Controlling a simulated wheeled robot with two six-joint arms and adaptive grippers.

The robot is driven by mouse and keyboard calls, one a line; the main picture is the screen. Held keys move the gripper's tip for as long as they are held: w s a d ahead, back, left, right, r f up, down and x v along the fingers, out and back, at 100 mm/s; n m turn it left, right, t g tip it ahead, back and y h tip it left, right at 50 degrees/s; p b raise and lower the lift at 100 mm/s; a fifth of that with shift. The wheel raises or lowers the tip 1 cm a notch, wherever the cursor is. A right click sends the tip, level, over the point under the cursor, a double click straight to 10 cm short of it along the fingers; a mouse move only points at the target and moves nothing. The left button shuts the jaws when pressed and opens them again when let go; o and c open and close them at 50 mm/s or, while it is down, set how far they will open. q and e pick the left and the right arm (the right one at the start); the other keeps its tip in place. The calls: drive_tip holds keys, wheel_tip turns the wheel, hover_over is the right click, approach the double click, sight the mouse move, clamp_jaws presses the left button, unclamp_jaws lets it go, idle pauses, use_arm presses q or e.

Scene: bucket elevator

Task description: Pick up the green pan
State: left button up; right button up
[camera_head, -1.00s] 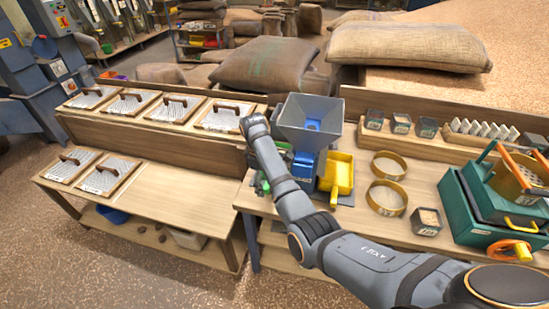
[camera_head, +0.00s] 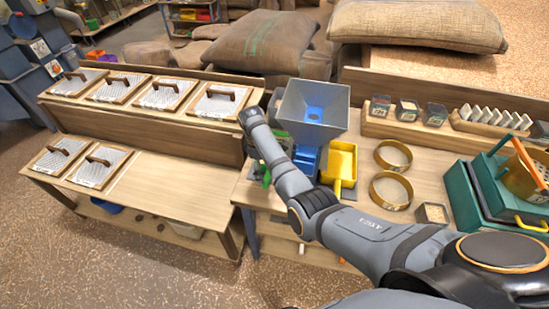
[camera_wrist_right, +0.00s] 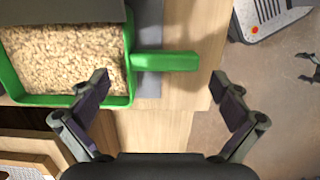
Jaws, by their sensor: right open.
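The green pan (camera_wrist_right: 166,61) is full of pale grain or flakes and shows large in the right wrist view, its handle pointing right. In the head view only bits of its green (camera_head: 266,175) show beside my right arm, under the blue-grey hopper (camera_head: 312,112). My right gripper (camera_wrist_right: 161,82) is open and empty. The pan handle lies just ahead of its two fingertips, across the gap between them, not gripped. In the head view my right forearm hides the gripper and most of the pan. My left gripper cannot be made out.
A yellow pan (camera_head: 342,162) and two brass rings (camera_head: 391,191) stand right of the hopper. A green machine (camera_head: 490,200) is farther right. Boards with handles (camera_head: 214,103) lie on the left shelf.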

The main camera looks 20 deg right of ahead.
drive_tip(key=f, duration=0.4)
drive_tip(key=shift+s+d, duration=0.25)
drive_tip(key=shift+s, duration=0.15)
drive_tip(key=shift+f, duration=0.3)
drive_tip(key=c, duration=1.6)
use_arm(q)
drive_tip(key=shift+s+r, duration=0.3)
drive_tip(key=shift+s, duration=0.4)
use_arm(e)
drive_tip(key=shift+r, duration=0.1)
drive_tip(key=shift+c, duration=0.5)
use_arm(q)
drive_tip(key=shift+d+r+p, duration=0.1)
drive_tip(key=shift+p, duration=0.25)
use_arm(e)
drive_tip(key=shift+r, duration=0.1)
